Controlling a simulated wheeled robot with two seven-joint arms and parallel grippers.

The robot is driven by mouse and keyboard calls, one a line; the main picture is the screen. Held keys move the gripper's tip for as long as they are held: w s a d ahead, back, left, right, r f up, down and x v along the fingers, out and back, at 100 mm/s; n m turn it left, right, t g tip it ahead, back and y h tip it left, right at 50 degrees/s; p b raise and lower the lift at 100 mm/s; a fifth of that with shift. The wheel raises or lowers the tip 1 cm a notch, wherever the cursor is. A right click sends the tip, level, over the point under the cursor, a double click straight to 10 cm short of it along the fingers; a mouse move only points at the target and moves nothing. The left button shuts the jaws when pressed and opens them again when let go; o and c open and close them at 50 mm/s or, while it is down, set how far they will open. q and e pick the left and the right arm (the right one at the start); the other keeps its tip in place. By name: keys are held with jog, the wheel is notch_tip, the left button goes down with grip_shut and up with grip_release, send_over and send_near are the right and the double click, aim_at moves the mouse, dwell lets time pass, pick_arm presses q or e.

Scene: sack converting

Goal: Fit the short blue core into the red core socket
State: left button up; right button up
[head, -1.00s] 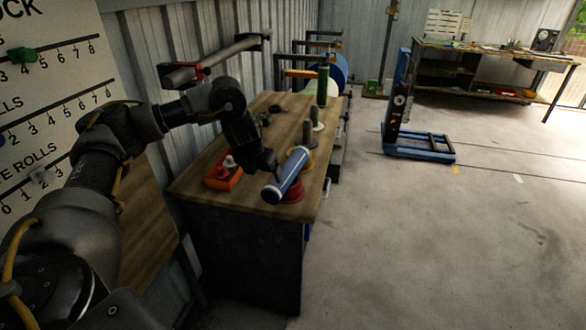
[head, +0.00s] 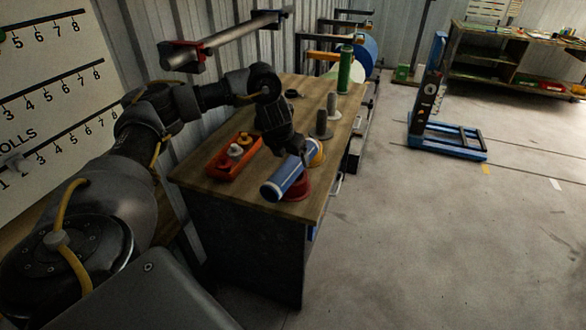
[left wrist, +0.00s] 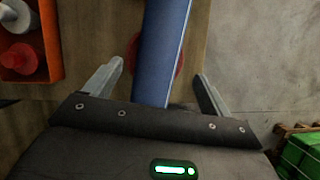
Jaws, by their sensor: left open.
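The short blue core (head: 283,184), with pale ends, lies tilted across the red core socket (head: 302,190) near the table's front right corner. It is not upright in the socket; exact contact is unclear. My left gripper (head: 292,150) is just above the core's far end. In the left wrist view the blue core (left wrist: 163,45) runs between the two spread fingers of my left gripper (left wrist: 159,75), with gaps on both sides. The red socket (left wrist: 177,62) shows partly behind it. My right gripper is not in view.
An orange tray (head: 221,174) with small knobbed pieces stands left of the core. A yellow-orange piece (head: 317,154), grey posts (head: 321,128) and a green roll (head: 345,72) stand behind on the table (head: 225,196). Open floor lies to the right.

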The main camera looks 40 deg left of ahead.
aim_at(291, 161)
pick_arm(q)
jog(key=shift+w+f, duration=0.35)
jog(key=shift+f, duration=0.2)
jog(key=shift+w+a+f, duration=0.1)
jog(key=shift+f, duration=0.1)
jog(key=shift+a+f+p, duration=0.1)
jog(key=shift+f+p, duration=0.2)
jog(key=shift+f, duration=0.1)
jog(key=x, duration=0.4)
jog(key=shift+f+p, duration=0.2)
jog(key=shift+p, duration=0.15)
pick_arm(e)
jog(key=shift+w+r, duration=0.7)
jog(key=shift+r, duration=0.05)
pick_arm(q)
jog(key=shift+c, duration=0.2)
jog(key=shift+w+r, duration=0.1)
jog(key=c, duration=1.4)
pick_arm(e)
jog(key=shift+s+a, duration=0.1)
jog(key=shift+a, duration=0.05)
